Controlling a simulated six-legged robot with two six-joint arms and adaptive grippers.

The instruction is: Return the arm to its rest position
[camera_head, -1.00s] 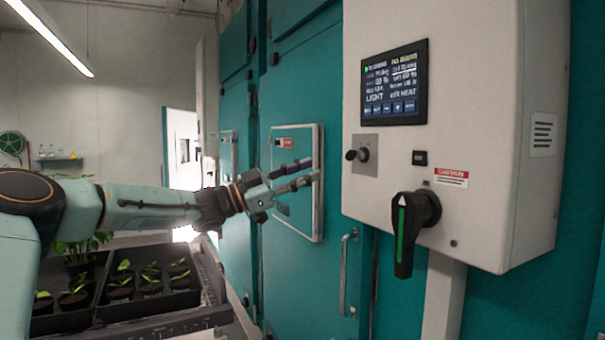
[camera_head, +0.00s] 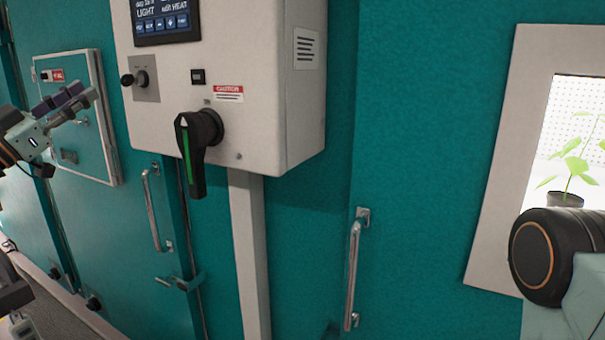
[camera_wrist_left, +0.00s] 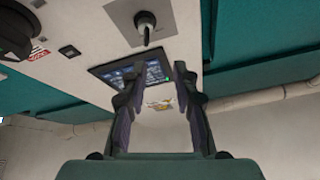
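My left gripper (camera_head: 72,105) is at the left edge of the head view, in front of a teal chamber door with a framed hatch. Its fingers are apart with nothing between them. The left wrist view also shows the open gripper (camera_wrist_left: 158,85), with the control box's screen (camera_wrist_left: 130,75) and knob (camera_wrist_left: 147,22) beyond it. My right arm (camera_head: 560,255) shows only in part at the right edge of the head view. Its gripper is out of view.
A white control box (camera_head: 262,100) with a black rotary handle (camera_head: 195,150) stands out from the teal wall. Metal door handles (camera_head: 352,270) project nearby. A window (camera_head: 570,140) at right shows a potted plant (camera_head: 567,190).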

